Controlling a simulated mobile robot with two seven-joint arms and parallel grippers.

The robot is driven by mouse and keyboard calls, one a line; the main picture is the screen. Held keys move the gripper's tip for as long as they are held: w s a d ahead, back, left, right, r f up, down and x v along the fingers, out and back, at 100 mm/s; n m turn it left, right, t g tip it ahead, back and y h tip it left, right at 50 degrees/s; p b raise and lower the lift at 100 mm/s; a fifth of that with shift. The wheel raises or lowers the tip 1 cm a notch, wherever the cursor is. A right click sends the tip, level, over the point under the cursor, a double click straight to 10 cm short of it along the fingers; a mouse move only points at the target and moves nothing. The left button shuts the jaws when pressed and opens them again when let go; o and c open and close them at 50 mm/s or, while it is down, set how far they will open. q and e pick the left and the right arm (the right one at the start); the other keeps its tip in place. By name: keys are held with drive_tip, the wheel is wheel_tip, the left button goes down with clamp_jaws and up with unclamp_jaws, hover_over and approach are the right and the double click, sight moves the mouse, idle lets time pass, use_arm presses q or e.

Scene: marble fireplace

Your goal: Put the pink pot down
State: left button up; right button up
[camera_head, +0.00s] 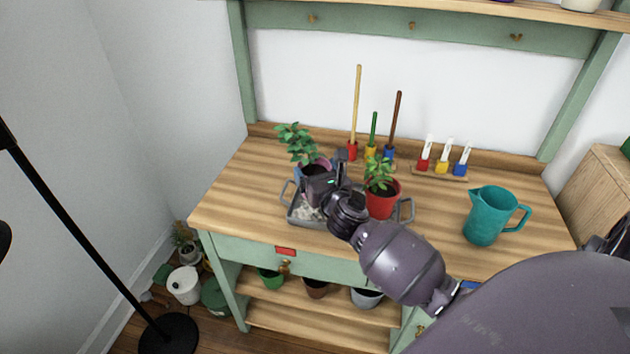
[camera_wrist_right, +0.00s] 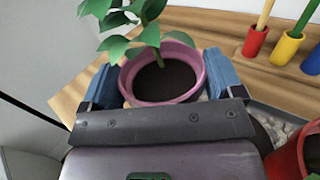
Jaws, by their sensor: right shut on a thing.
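The pink pot (camera_wrist_right: 165,88) holds dark soil and a leafy green plant. In the right wrist view it sits upright between the blue finger pads of my right gripper (camera_wrist_right: 160,84), which is shut on it. In the head view the pink pot (camera_head: 318,165) is mostly hidden behind my right gripper (camera_head: 318,178). It is over the left part of a grey tray (camera_head: 299,219) with handles. I cannot tell whether the pot touches the tray. My left gripper is not in view.
A red pot (camera_head: 383,205) with a plant stands on the tray's right side. Behind are coloured holders with upright sticks (camera_head: 357,110) and a rack of small coloured holders (camera_head: 442,166). A teal jug (camera_head: 484,220) stands right. The wooden tabletop (camera_head: 235,198) is clear at left.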

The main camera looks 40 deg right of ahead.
wheel_tip(320, 180, down, 2)
drive_tip(key=shift+f+b, duration=0.2)
drive_tip(key=shift+b, duration=0.1)
drive_tip(key=shift+f, duration=0.25)
drive_tip(key=shift+r, duration=0.2)
drive_tip(key=shift+f, duration=0.2)
drive_tip(key=o, duration=1.3)
drive_tip(key=shift+c, duration=0.2)
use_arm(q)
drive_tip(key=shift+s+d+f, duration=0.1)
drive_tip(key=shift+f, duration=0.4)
